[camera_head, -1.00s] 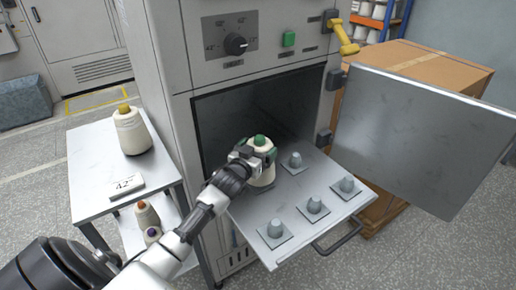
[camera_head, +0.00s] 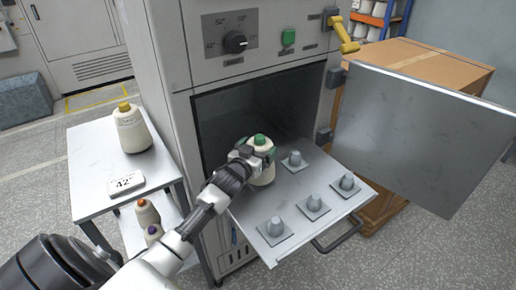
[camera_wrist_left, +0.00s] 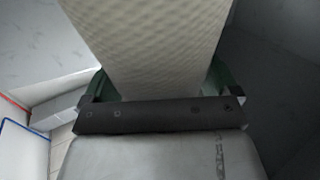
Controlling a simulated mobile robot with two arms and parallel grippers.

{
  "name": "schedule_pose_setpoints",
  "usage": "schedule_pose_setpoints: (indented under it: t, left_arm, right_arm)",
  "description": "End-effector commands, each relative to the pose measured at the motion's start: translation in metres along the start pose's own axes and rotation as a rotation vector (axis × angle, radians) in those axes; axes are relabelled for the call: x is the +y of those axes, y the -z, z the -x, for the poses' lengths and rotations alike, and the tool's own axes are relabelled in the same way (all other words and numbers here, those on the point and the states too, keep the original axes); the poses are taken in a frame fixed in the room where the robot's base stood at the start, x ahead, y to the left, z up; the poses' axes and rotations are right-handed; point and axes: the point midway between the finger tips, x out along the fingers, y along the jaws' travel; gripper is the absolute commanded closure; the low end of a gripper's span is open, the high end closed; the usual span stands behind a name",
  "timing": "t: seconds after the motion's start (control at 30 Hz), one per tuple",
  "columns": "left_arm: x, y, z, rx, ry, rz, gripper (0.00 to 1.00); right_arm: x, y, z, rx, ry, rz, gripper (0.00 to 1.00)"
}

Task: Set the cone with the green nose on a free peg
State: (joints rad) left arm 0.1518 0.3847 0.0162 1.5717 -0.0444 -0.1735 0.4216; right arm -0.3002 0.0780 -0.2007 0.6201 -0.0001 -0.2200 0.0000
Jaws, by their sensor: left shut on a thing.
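The cone with the green nose (camera_head: 262,172) is cream-coloured and upright at the back left of the pulled-out tray (camera_head: 246,212). My left gripper (camera_head: 257,151) is shut on it near its top. Its cream yarn (camera_wrist_left: 150,45) fills the middle of the left wrist view between the fingers. The cone's base is partly behind my arm, and I cannot tell whether it rests on a peg. Several grey pegs stand bare on the tray: one (camera_head: 294,160) at the back right of the cone, the others, such as this peg (camera_head: 276,227), along the front. My right gripper is not in view.
An open oven door (camera_head: 425,135) stands right of the tray, before a cardboard box (camera_head: 420,62). The side table (camera_head: 88,170) at left holds a yellow-nosed cone (camera_head: 130,130) and a "42" display (camera_head: 125,182). Orange-nosed (camera_head: 146,214) and purple-nosed (camera_head: 153,234) cones stand on its lower shelf.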

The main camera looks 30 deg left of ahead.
Motion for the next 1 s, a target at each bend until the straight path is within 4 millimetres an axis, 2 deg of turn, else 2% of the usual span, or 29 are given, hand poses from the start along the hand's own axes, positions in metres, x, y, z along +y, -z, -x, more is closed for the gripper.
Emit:
schedule_pose_setpoints:
  t: [1.0]
  left_arm:
    - [0.000,-0.015,0.000,0.002,0.000,0.000,0.62]
  right_arm:
    - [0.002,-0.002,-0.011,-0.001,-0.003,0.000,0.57]
